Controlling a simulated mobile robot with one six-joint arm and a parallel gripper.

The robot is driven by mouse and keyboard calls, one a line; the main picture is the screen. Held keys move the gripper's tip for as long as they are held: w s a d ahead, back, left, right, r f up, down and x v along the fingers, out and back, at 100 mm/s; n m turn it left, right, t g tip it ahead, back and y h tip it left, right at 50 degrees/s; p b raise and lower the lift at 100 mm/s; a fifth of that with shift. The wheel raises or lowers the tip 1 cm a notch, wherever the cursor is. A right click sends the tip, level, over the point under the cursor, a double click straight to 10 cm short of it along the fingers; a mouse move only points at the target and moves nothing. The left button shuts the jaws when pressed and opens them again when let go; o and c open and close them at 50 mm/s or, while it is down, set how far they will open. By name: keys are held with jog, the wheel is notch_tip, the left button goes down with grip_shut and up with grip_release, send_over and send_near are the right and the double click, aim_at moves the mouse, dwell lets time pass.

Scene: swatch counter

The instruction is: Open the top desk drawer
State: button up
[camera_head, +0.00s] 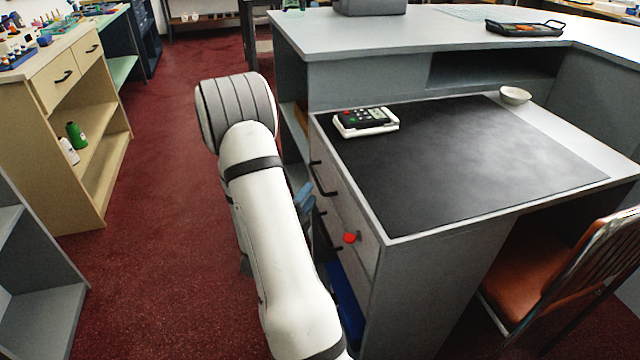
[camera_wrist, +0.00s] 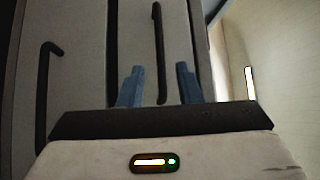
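The grey desk (camera_head: 440,290) has drawers on its left side, with black bar handles. The top drawer (camera_head: 345,205) looks shut, its front close under the desk top; its black handle (camera_head: 322,181) shows near the far end. My gripper (camera_head: 304,194) is beside the drawer fronts, mostly hidden behind my white arm. In the wrist view my gripper (camera_wrist: 158,85) has its two blue fingers apart, with nothing held. A black handle (camera_wrist: 157,45) lies between and beyond the fingers; I cannot tell whether they touch it or which drawer it belongs to. Another handle (camera_wrist: 44,95) is to the left.
A red knob-like spot (camera_head: 349,238) shows by the drawer fronts. A card terminal (camera_head: 366,122) and a white bowl (camera_head: 515,95) stand on the desk. An orange chair (camera_head: 530,270) is at right. A wooden cabinet (camera_head: 75,130) stands left across open red floor (camera_head: 160,240).

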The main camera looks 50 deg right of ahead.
aim_at(318, 181)
jog(key=x, duration=0.6)
jog(key=shift+c, duration=0.3)
grip_shut()
